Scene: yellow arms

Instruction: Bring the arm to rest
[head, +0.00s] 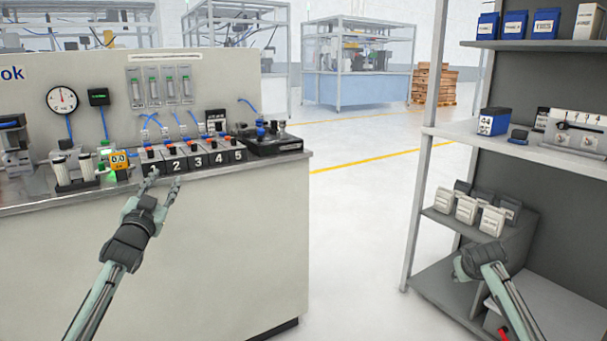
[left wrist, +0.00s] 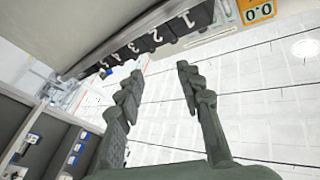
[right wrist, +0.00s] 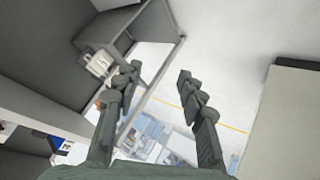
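My left gripper (head: 159,184) is in front of the workbench's front edge, just below the numbered black blocks, in the head view. Its two fingers stand apart in the left wrist view (left wrist: 158,85), with nothing between them. My right gripper (head: 478,262) is by the lower part of the shelf unit at the right; its fingers are hard to make out in the head view. In the right wrist view (right wrist: 158,85) its fingers are spread and empty, with the shelf and floor behind them.
The workbench (head: 230,250) carries numbered blocks (head: 197,160), a gauge (head: 61,99) and a yellow display (head: 119,160). The shelf unit (head: 424,200) holds white boxes (head: 467,209) and a blue box (head: 493,121). The floor (head: 350,220) between bench and shelf is clear.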

